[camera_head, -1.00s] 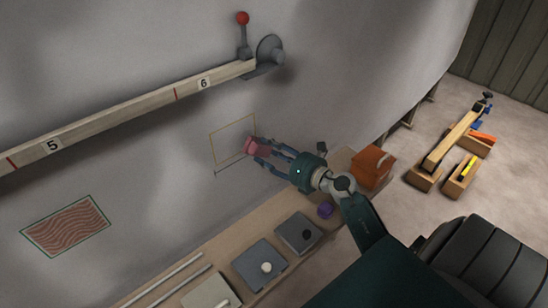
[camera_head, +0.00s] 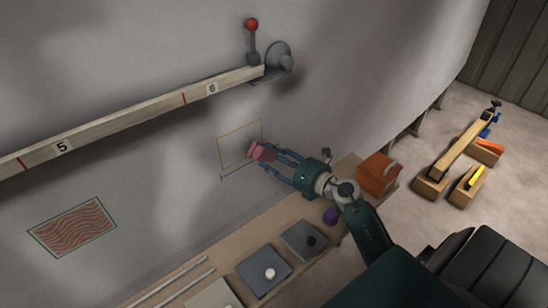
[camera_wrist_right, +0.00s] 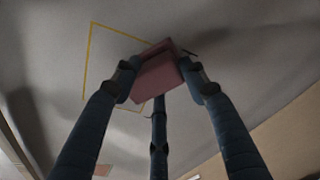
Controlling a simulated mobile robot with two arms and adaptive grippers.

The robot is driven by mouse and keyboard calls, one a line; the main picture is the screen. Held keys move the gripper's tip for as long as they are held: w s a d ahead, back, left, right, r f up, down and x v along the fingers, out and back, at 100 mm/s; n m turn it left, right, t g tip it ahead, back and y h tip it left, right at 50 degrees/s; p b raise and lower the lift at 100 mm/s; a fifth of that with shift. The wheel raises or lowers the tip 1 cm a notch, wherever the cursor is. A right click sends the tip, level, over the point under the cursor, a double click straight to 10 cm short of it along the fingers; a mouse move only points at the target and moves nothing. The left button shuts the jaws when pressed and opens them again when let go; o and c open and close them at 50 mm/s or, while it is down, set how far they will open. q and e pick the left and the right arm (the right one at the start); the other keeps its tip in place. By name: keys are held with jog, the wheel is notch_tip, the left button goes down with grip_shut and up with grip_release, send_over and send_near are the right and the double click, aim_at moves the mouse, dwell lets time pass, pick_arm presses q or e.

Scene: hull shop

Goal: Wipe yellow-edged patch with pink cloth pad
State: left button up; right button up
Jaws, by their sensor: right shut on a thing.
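The pink cloth pad (camera_head: 262,150) is held in the fingers of my right gripper (camera_head: 268,157), at the lower right of the yellow-edged patch (camera_head: 233,146) on the grey hull wall. In the right wrist view the pad (camera_wrist_right: 158,75) sits between the blue fingers, and the yellow outline (camera_wrist_right: 88,62) shows to its left and partly behind it. The pad and fingers hide the patch's right lower part. I cannot tell whether the pad touches the wall. My left gripper is not in view.
A numbered wooden batten (camera_head: 130,118) runs across the hull above the patch, ending at a red-knobbed lever (camera_head: 252,40). A green-edged wavy patch (camera_head: 72,227) is at lower left.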

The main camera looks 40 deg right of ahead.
jog(key=shift+a+r+p, duration=0.1)
jog(key=shift+a+p, duration=0.3)
jog(key=shift+a, duration=0.55)
jog(key=shift+x, duration=0.9)
jog(key=shift+d, duration=0.2)
